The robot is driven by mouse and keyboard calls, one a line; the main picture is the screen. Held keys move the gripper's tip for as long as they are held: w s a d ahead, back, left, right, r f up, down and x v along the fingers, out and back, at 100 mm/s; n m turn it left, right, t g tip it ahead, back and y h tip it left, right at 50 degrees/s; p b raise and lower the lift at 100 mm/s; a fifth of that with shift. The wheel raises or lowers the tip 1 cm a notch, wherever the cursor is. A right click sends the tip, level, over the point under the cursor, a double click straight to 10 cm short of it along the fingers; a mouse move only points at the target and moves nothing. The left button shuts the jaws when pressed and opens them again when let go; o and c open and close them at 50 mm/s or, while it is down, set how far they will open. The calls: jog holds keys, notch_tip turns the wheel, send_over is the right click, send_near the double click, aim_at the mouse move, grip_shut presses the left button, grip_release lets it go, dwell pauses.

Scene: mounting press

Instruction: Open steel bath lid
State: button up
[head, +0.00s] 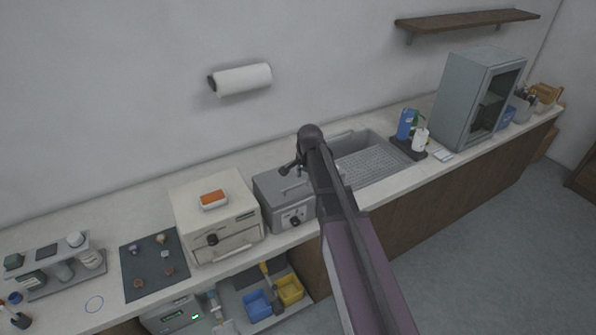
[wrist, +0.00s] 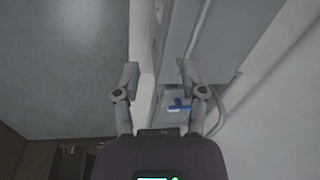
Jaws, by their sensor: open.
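The steel bath (head: 274,192) is a grey metal box with a dark front knob, standing on the counter between the cream oven and the sink. Its flat lid (head: 270,180) lies on top and looks closed; my arm hides its right part. My gripper (head: 288,168) is over the bath's back area in the head view. A grey metal surface (wrist: 235,30) with a pale bar (wrist: 196,35) lies beyond the right finger. I cannot tell whether the fingers touch anything.
The cream oven (head: 219,222) with an orange-and-white item (head: 213,198) on top stands left of the bath. The sink (head: 375,165) is to its right. Floor (wrist: 65,60) fills the wrist view's left.

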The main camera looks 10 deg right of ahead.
aim_at(298, 184)
jog(key=w+r+m+p, duration=0.2)
jog(key=w+r+p, duration=0.1)
jog(key=w+r, duration=0.1)
jog(key=shift+w+r+m, duration=0.25)
jog(key=shift+r+m, duration=0.05)
jog(key=shift+r, duration=0.25)
jog(key=shift+d+f, duration=0.1)
jog(key=shift+f, duration=0.1)
jog(key=w+f+b, duration=0.1)
jog(key=f+b, duration=0.7)
jog(key=w+f+b, duration=0.1)
jog(key=f+b, duration=0.4)
jog(key=shift+w+a+f, duration=0.1)
jog(key=shift+w+a, duration=0.2)
jog(key=shift+a, duration=0.1)
dwell(0.3)
grip_shut()
